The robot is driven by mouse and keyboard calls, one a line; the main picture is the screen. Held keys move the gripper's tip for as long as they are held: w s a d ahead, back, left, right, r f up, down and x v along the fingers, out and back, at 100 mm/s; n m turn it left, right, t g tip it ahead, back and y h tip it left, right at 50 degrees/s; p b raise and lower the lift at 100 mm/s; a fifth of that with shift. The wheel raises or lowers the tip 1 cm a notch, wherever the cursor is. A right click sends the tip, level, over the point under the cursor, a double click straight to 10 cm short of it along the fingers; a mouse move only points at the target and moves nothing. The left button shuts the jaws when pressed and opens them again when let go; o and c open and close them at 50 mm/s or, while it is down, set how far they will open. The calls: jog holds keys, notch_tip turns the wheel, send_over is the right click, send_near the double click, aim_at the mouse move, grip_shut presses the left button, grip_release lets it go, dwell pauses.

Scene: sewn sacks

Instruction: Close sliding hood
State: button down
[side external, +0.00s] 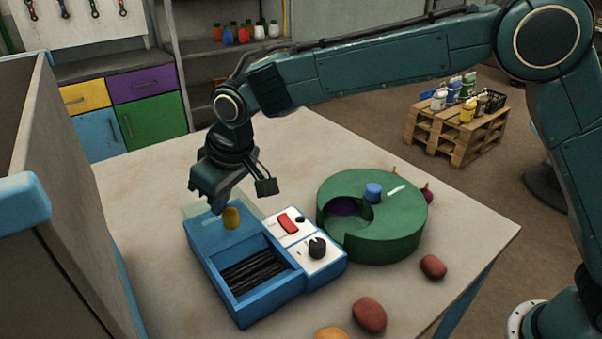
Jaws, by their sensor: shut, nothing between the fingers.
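A blue box (240,313) stands on the table with dark ribbed bars showing in its open front part. Its blue hood (209,238) covers the far part, with a yellow knob (231,219) on top. A pale, see-through greenish panel (258,211) shows behind the box. My gripper (218,209) is shut and empty, pointing down just above the far end of the hood, a little behind the knob. I cannot tell whether it touches the hood. A white control panel with a red switch (289,223) and black dial (317,247) is at the box's right.
A green round container (398,241) with a blue knob stands to the right; a purple thing shows in its opening. Reddish, potato-like lumps (369,315) lie near the front of the table (460,235). A large grey bin (75,190) with blue trim stands at the left.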

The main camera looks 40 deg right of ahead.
jog(key=s, duration=1.1)
jog(key=shift+f, duration=0.15)
jog(key=shift+w, duration=0.1)
jog(key=shift+w+a, duration=0.9)
jog(key=shift+w, duration=1.15)
jog(key=v, duration=1)
jog(key=shift+r, duration=0.2)
